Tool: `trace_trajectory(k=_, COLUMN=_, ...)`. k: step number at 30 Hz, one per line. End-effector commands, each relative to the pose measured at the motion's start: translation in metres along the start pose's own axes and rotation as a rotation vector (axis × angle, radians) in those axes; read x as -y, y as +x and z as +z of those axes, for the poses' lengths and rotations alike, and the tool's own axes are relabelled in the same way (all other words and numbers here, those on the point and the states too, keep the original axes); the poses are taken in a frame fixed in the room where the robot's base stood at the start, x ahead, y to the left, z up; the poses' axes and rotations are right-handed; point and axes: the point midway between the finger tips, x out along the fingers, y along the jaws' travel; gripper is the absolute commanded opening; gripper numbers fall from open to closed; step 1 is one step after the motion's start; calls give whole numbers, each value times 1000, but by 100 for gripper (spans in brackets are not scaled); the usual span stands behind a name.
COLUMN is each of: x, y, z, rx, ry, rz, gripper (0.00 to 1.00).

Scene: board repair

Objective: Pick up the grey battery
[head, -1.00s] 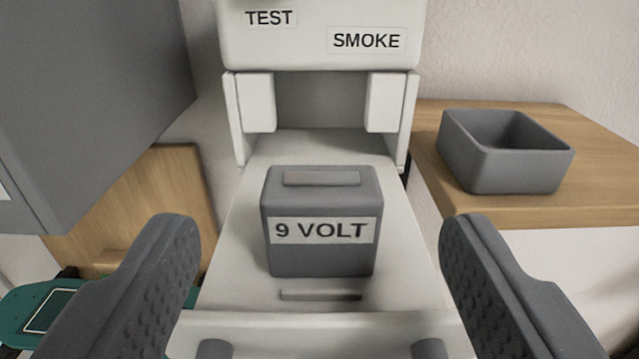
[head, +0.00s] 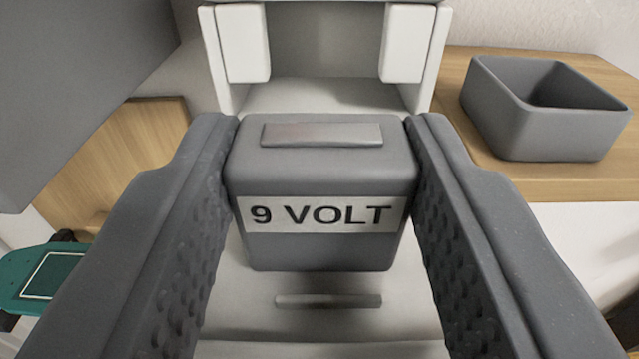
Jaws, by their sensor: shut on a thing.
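The grey battery (head: 322,175) is a block with a white "9 VOLT" label on its front and a flat raised bar on top. It is in the middle of the head view, upright over the white tray (head: 255,318) of the white unit. My gripper (head: 325,150) is shut on the battery, with one dark ridged finger against its left side and one against its right side. I cannot tell whether the battery's base touches the tray.
The white unit's opening, with posts (head: 405,45) on both sides, stands right behind the battery. An empty grey bin (head: 545,115) sits on a wooden surface (head: 560,187) at right. A large grey panel (head: 75,80) and a green board (head: 45,280) are at left.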

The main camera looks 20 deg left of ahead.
Motion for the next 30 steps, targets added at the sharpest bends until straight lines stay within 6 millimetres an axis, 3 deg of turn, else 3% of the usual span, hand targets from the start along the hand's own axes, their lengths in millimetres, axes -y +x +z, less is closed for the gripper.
trace_trajectory(k=4, x=-2, y=2, z=3, rx=8, ry=0, rz=0, gripper=17)
trace_trajectory(k=21, x=-1, y=0, z=-36, rx=6, ry=2, rz=-1, gripper=17)
trace_trajectory(k=30, x=22, y=-29, z=-31, rx=5, ry=-2, rz=-3, gripper=17)
